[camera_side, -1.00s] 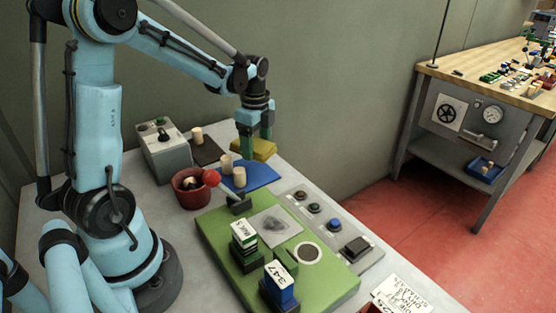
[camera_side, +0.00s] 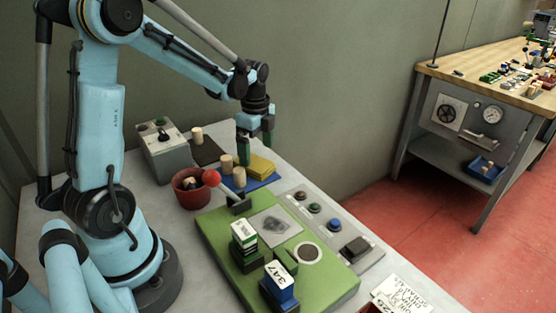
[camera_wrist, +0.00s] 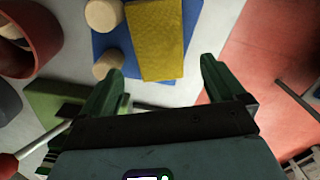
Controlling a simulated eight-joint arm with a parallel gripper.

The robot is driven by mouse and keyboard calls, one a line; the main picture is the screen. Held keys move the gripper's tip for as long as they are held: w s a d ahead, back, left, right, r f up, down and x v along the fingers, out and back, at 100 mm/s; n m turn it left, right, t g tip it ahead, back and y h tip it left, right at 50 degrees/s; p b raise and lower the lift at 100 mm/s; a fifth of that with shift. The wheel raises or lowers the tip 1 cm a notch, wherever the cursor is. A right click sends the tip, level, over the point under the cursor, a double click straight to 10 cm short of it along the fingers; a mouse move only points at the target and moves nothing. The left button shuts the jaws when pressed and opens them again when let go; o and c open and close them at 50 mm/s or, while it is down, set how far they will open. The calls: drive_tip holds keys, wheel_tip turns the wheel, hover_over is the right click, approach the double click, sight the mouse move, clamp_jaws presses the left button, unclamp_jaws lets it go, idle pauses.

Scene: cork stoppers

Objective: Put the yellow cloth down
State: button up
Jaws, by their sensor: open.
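The yellow cloth (camera_side: 262,166) is a folded rectangular pad lying on the blue mat (camera_side: 264,183), beside two cork stoppers. In the wrist view the yellow cloth (camera_wrist: 157,40) lies across the blue mat (camera_wrist: 106,43), its near end pointing between my fingers. My gripper (camera_side: 256,151) is open just above the cloth. In the wrist view my gripper (camera_wrist: 161,70) has its fingers spread wide, with nothing held between them. One cork stopper (camera_wrist: 103,14) and another cork stopper (camera_wrist: 108,63) stand left of the cloth on the blue mat.
A red bowl (camera_side: 180,191) with cork inside stands left of the blue mat. A red-knobbed lever (camera_side: 211,177) rises close by. A green board (camera_side: 216,228) with stamps lies in front. A dark mat (camera_side: 211,153) with a cork and a grey control box (camera_side: 164,156) are behind.

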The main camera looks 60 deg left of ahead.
sight(258, 163)
wheel_tip(258, 163, up, 12)
drive_tip(key=s+d+f+n+t, duration=0.1)
drive_tip(key=s+d+n+t, duration=0.2)
drive_tip(key=d+n, duration=0.3)
drive_tip(key=s+d+f+n+t, duration=0.2)
drive_tip(key=s+d+n+t, duration=0.1)
drive_tip(key=d+n, duration=0.4)
drive_tip(key=d+t, duration=0.1)
drive_tip(key=d, duration=0.1)
drive_tip(key=shift+s+d+f, duration=0.25)
drive_tip(key=shift+s+d, duration=0.05)
drive_tip(key=shift+d, duration=0.05)
idle(0.5)
drive_tip(key=c, duration=0.3)
drive_tip(key=shift+c, duration=0.2)
